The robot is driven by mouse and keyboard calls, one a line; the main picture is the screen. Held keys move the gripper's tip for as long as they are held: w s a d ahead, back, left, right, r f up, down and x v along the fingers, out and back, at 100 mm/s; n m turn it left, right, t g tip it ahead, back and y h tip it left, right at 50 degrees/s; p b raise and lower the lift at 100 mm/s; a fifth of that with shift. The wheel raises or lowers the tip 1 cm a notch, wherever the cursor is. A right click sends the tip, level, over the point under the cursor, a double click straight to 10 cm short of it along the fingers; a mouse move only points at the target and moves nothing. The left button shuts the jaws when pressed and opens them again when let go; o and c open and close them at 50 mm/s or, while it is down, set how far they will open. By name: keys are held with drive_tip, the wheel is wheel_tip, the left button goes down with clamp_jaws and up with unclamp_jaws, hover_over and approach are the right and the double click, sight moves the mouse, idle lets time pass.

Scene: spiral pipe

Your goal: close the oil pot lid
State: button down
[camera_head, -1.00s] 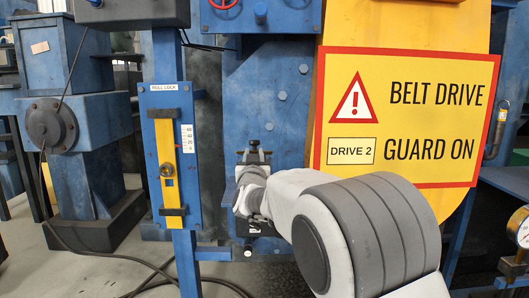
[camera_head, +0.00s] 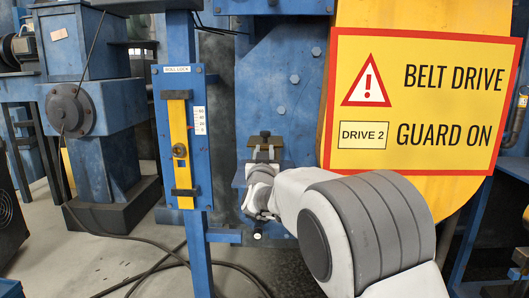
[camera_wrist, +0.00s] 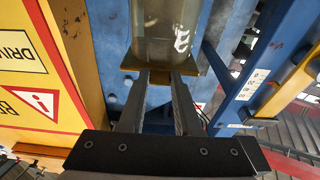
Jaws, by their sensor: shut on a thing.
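In the wrist view a clear, glass-like oil pot (camera_wrist: 165,28) with a pale mark on it is at the top, cut off by the picture edge. A brass-coloured plate (camera_wrist: 186,66), which looks like its lid, lies across the pot's near end. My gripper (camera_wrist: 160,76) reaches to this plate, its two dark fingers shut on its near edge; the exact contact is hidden. In the head view the brass-coloured part (camera_head: 265,139) shows just above my gripper (camera_head: 263,155), in front of the blue machine. The glass cannot be made out there.
A yellow belt drive guard sign (camera_head: 412,100) stands close to the right of my arm. A blue post with a yellow roll lock bar (camera_head: 181,150) stands close on the left. Dark cables (camera_head: 150,270) lie on the floor at lower left.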

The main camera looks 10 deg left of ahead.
drive_tip(key=shift+f, duration=0.85)
drive_tip(key=c, duration=0.8)
unclamp_jaws()
drive_tip(key=shift+w+f, duration=0.1)
drive_tip(key=shift+w, duration=0.05)
drive_tip(key=shift+c, duration=0.2)
drive_tip(key=shift+o, duration=1.1)
drive_tip(key=shift+r, duration=0.35)
drive_tip(key=p+v, duration=0.1)
drive_tip(key=v, duration=0.7)
drive_tip(key=p+v, duration=0.1)
drive_tip(key=v, duration=0.8)
drive_tip(key=shift+s+r, duration=0.2)
drive_tip(key=shift+s, duration=0.05)
